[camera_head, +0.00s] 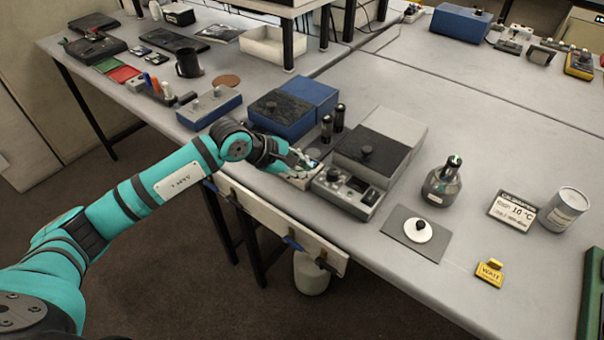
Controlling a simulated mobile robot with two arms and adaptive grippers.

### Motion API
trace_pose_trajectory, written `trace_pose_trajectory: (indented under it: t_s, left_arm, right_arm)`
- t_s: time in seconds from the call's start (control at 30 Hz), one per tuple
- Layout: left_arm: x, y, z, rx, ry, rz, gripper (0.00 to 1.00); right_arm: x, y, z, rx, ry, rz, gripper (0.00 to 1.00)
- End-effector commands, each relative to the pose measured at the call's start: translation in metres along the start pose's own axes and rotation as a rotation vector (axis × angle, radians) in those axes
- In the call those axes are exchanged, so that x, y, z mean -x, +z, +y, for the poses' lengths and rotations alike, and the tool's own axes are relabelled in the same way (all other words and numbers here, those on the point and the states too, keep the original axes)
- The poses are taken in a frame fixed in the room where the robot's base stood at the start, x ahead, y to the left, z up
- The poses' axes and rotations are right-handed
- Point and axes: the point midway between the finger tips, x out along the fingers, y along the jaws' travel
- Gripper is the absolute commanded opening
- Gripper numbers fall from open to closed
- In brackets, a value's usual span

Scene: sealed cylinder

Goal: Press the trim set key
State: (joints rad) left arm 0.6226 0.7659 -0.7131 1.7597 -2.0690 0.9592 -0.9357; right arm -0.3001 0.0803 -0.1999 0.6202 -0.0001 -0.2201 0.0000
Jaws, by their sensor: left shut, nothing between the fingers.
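My left arm reaches in from the left, and its dark gripper (297,159) is at the front edge of the bench. The gripper is shut and empty. Its tips are over or beside a small pale box (304,178) with a dark-lit face, partly hidden by the gripper. Just right of it stands a grey instrument (378,152) with a dark top plate, a knob and a front panel (347,190) with small controls and a display. I cannot tell which control is the trim set key, nor whether the fingertips touch anything. My right gripper is not in view.
Two black cylinders (339,118) and a blue box (313,96) stand behind the gripper. A blue-grey knobbed box (209,107) is to the left. A dark flask (442,183), a white disc on a grey plate (418,230) and a yellow tag (489,272) lie to the right.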

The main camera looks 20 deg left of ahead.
Motion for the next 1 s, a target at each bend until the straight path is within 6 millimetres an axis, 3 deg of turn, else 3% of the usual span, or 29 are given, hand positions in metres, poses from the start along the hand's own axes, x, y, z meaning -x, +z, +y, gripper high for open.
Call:
trace_pose_trajectory:
  t_s: [1.0]
  left_arm:
    - [0.01, 0.007, 0.007, 0.0, -0.001, 0.0, 0.0]
  right_arm:
    - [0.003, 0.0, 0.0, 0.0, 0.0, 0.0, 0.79]
